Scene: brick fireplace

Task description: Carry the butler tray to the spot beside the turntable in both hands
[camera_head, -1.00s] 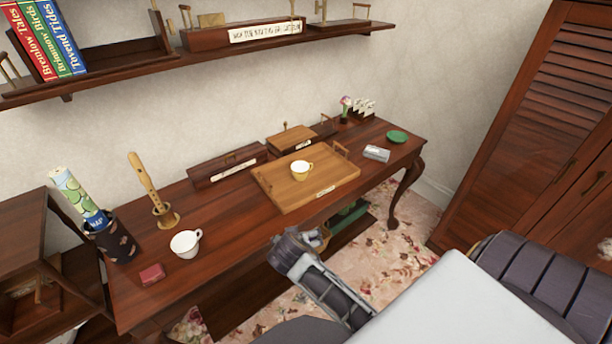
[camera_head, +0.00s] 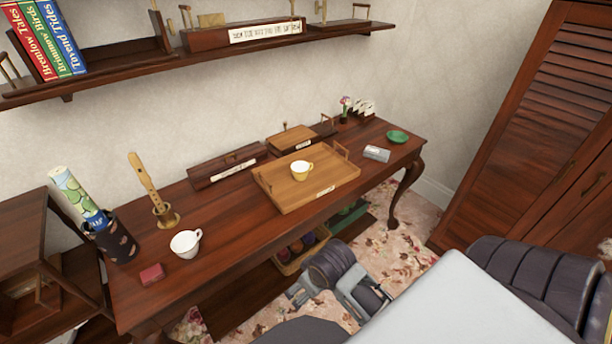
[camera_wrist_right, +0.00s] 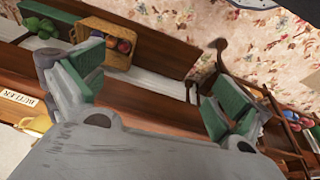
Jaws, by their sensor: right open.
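The butler tray (camera_head: 310,199) is a light wooden tray with raised end handles and a white label on its front. An arm of mine shows below the table's front edge in the head view. My left gripper does not show. I cannot identify the turntable with certainty.
Behind the tray stand a labelled wooden box (camera_head: 293,139) and a long dark box (camera_head: 228,168).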

